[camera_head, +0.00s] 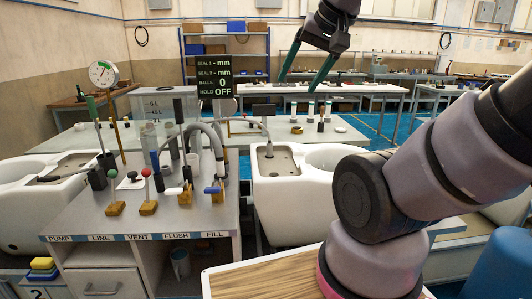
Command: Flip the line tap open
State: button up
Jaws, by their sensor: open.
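A row of taps stands on the grey bench at the left, behind the front labels PUMP, LINE, VENT, FLUSH and FILL. The tap behind the LINE label (99,238) has a brass base and an upright lever with a green knob (113,174); I take it as the line tap (115,208). My gripper (298,84) is open and empty, high at the top centre, well away from the taps. Its two green fingers point down.
A hand pump (105,163) and a pressure gauge (103,73) stand at the bench's left. Clear tubes, a grey hose and a display (215,77) reading balls 0, hold OFF, stand behind the taps. A wooden-topped surface (260,280) lies in front.

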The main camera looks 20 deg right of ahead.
aim_at(112, 174)
jog(key=i+j, duration=0.1)
jog(key=j, duration=0.35)
jog(key=j+u, duration=0.1)
jog(key=j, duration=0.35)
jog(key=i+j, duration=0.15)
jog(key=j, duration=0.3)
jog(key=i+j+u, duration=0.1)
jog(key=j, duration=0.35)
